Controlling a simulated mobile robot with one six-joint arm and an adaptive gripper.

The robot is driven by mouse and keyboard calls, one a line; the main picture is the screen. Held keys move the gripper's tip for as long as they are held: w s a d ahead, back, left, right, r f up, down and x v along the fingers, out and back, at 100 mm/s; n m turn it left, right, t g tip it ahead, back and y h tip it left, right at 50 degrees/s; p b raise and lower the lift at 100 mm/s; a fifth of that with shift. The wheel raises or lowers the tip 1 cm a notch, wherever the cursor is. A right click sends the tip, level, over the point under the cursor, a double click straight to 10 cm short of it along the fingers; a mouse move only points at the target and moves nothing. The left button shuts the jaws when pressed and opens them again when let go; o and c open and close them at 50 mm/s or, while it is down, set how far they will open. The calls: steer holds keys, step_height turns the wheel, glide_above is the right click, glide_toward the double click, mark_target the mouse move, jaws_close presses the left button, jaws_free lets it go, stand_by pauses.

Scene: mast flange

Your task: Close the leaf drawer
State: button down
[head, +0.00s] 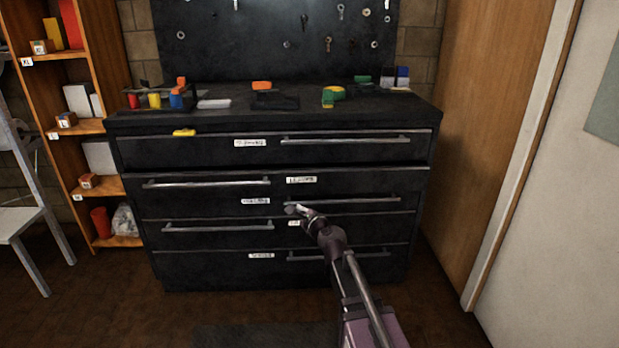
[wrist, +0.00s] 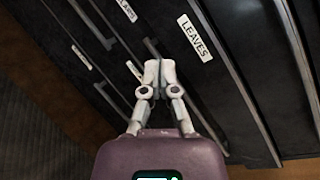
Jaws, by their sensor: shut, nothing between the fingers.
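The leaf drawer (head: 350,183) is the second from the top of the black cabinet. Its white label (head: 301,180) reads LEAVES in the wrist view (wrist: 195,38). Its bar handle (head: 207,182) is left of the label. The drawer front seems to stand slightly proud of the cabinet, but how far is hard to tell. My gripper (head: 294,209) is shut and empty, in front of the cabinet and below the leaf label, near the left end of the third drawer's handle. In the wrist view its fingertips (wrist: 151,68) are together; contact with anything is unclear.
Other drawers have bar handles, such as the top one (head: 345,140) and the fourth (head: 218,227). A yellow item (head: 184,132) lies at the top drawer's upper edge. Small items stand on the cabinet top (head: 220,118).

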mark_target(309, 171)
steer(key=w+d+r+m+t+h, duration=0.1)
steer(key=w+d+m+h, duration=0.1)
steer(key=m, duration=0.5)
steer(key=w+d+m+t+h, duration=0.2)
steer(key=w+m+h, duration=0.1)
steer(key=m, duration=0.4)
steer(key=shift+r+m+h+b, duration=0.3)
steer(key=shift+r+m+h, duration=0.1)
steer(key=shift+h, duration=0.4)
steer(key=shift+w, duration=0.1)
steer(key=w, duration=1.4)
steer(key=shift+w, duration=0.1)
steer(key=shift+w, duration=2.45)
steer(key=s, duration=1.5)
